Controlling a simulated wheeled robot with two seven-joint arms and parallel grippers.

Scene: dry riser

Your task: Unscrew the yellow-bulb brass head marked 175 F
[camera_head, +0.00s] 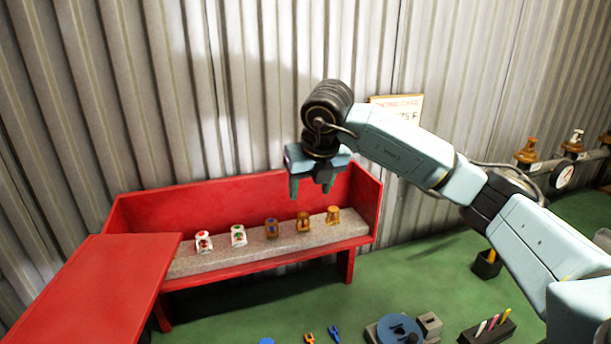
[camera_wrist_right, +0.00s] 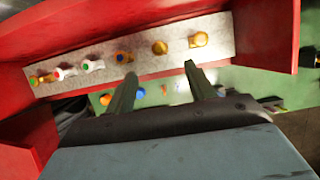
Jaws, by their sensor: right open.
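Three brass heads stand at the right part of a grey shelf strip in a red cabinet: one with a bluish bulb (camera_head: 271,228), a middle one (camera_head: 304,222) and a rightmost one (camera_head: 333,214). They also show in the right wrist view, the rightmost brass head (camera_wrist_right: 199,40) lying near the strip's end. Brass heads also stand on the pipe at right, one at its left (camera_head: 527,150). I cannot read any marking or tell which bulb is yellow. My right gripper (camera_head: 311,189) is open and empty, above the shelf. My left gripper is out of view.
The red cabinet (camera_head: 190,205) has walls at back and side and a red panel (camera_head: 105,290) at left. White heads with red (camera_head: 203,242) and green (camera_head: 238,235) bulbs share the shelf. A partly covered sign (camera_head: 400,102) hangs behind my arm. Small tools lie on the green surface.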

